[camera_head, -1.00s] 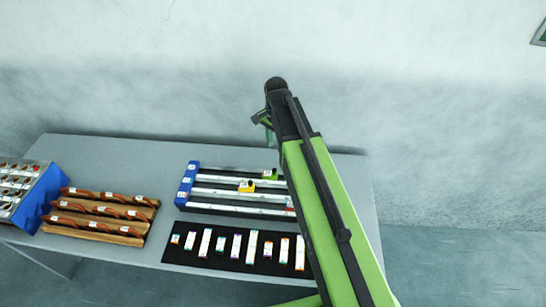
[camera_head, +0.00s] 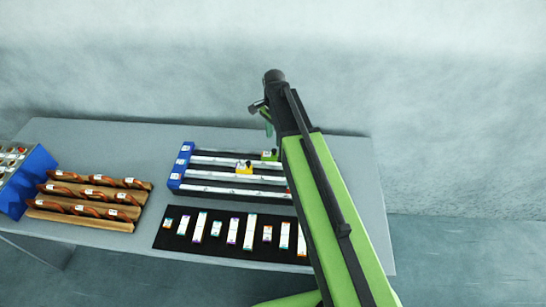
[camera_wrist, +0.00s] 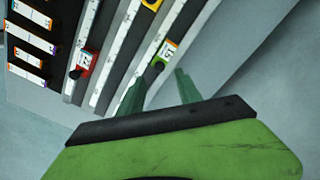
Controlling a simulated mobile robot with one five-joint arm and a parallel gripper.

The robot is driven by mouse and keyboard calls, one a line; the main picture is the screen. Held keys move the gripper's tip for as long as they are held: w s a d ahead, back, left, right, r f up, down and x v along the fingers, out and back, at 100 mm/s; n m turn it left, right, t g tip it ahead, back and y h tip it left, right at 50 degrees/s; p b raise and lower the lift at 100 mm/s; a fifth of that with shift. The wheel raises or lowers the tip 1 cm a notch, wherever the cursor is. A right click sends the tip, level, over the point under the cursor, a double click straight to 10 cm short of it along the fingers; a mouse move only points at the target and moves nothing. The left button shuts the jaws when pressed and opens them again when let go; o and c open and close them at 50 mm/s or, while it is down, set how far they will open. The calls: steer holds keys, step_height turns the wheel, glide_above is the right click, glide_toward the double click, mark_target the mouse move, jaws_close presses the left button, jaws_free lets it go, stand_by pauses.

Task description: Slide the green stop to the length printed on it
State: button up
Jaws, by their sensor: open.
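The green stop (camera_head: 269,155) sits on the far rail of the ruled rack, partly hidden by my arm in the head view. In the wrist view the green stop (camera_wrist: 163,56) has a white label that seems to read 15, and a dark knob on its near end. My gripper (camera_wrist: 160,76) is open, its two green fingers apart, with the knob just ahead of and roughly between the tips. I cannot tell whether the fingers touch it. In the head view my gripper (camera_head: 268,128) shows near the stop, small and partly hidden.
A yellow stop (camera_head: 243,168) and a red stop (camera_wrist: 84,61) sit on other rails of the rack (camera_head: 180,165). A black mat (camera_head: 170,240) with several labelled strips lies in front. Wooden holders (camera_head: 75,219) and a blue bin stand left. Bare table lies right of the rack.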

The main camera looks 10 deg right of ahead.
mark_target(274, 150)
step_height(274, 150, down, 6)
steer(key=b, duration=0.5)
steer(key=shift+f, duration=0.25)
steer(key=shift+r, duration=0.1)
jaws_close()
stand_by(0.7)
